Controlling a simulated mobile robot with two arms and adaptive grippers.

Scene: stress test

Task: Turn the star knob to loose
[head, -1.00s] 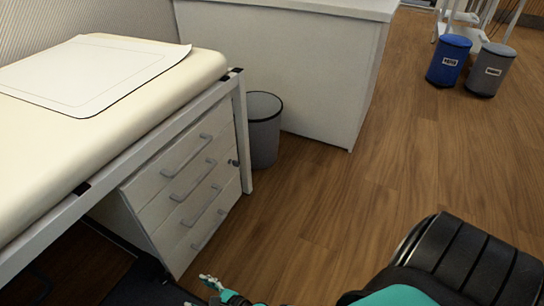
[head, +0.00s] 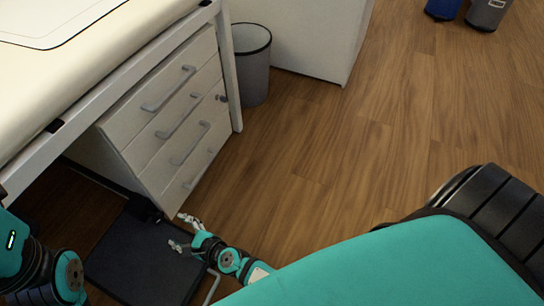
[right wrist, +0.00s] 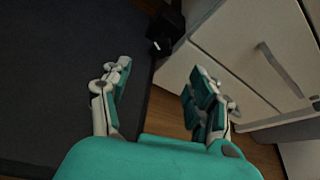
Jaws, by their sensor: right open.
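I cannot make out a star knob in either view. A small black fitting (head: 143,209) stands at the far edge of a dark flat panel (head: 135,262), low beside the drawer unit. The fitting also shows at the top of the right wrist view (right wrist: 166,32), with a small pale mark on it. My right gripper (head: 183,232) is open and empty, low over the panel's right edge. Its two spread fingers show in the right wrist view (right wrist: 160,78), short of the fitting and apart from it. My left arm shows at the lower left, but its gripper is out of view.
A white drawer unit (head: 165,145) stands under the cream-topped table (head: 110,60), close to the right gripper. A grey bin (head: 252,65) stands behind it. The wooden floor (head: 330,180) to the right is clear.

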